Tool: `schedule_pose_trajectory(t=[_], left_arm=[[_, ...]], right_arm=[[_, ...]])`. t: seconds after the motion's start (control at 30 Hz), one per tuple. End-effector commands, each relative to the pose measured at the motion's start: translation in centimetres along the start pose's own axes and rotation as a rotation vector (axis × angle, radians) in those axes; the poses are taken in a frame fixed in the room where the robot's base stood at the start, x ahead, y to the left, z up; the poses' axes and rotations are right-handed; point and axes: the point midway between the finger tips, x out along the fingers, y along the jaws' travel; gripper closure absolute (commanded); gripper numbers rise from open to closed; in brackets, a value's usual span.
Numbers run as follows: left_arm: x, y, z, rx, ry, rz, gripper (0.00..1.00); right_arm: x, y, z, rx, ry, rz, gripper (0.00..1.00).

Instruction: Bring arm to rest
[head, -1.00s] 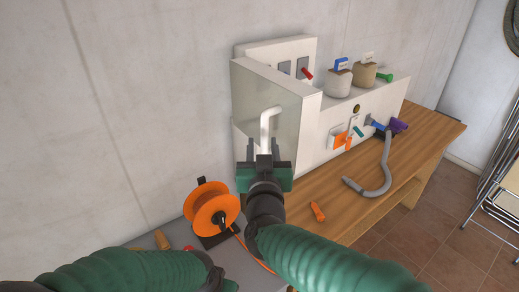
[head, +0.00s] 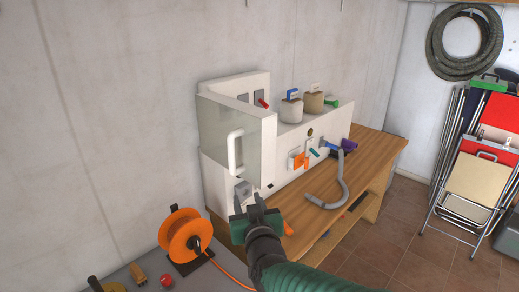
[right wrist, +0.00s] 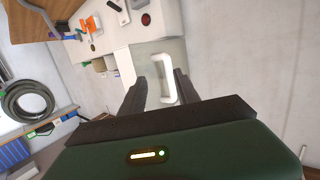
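My right gripper (head: 247,197) is open and empty, in front of the lower front of the white boiler unit (head: 222,176). The white handle (head: 235,152) on the unit's clear cover (head: 212,125) is above the gripper in the head view. In the right wrist view the two dark fingers (right wrist: 160,82) stand apart. The white handle (right wrist: 168,78) shows beyond them, with no visible grip on it. My left gripper is not in view.
The unit stands on a wooden bench (head: 372,150). A curved grey hose (head: 343,190) lies to its right. An orange cable reel (head: 182,232) stands on a grey surface at lower left. Folded chairs (head: 475,170) lean at the far right. Floor shows right of the bench.

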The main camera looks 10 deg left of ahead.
Motion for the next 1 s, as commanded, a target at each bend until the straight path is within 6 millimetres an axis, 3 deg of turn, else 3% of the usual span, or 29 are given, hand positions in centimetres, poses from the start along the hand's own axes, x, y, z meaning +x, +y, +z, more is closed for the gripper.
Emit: schedule_pose_trajectory(t=[0.03,0.17,0.3,0.4,0.5,0.6,0.67,1.0], left_arm=[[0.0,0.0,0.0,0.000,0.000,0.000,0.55],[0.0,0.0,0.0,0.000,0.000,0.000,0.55],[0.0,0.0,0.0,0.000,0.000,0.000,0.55],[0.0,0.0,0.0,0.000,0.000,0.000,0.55],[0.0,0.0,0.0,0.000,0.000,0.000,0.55],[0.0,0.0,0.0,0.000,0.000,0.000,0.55],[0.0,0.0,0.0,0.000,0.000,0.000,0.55],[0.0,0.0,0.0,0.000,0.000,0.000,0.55]], right_arm=[[-0.9,2.5,2.9,-0.004,-0.087,0.005,0.62],[-5.5,8.7,12.2,0.020,-0.379,0.023,0.62],[-13.1,14.1,21.0,0.090,-0.687,0.090,0.62],[-19.6,16.6,26.1,0.155,-0.890,0.151,0.62],[-25.2,18.0,29.5,0.214,-1.048,0.207,0.62],[-28.8,18.5,31.3,0.252,-1.142,0.243,0.62],[-29.8,18.6,31.8,0.262,-1.169,0.253,0.62],[-30.1,18.6,31.9,0.266,-1.178,0.255,0.62]])
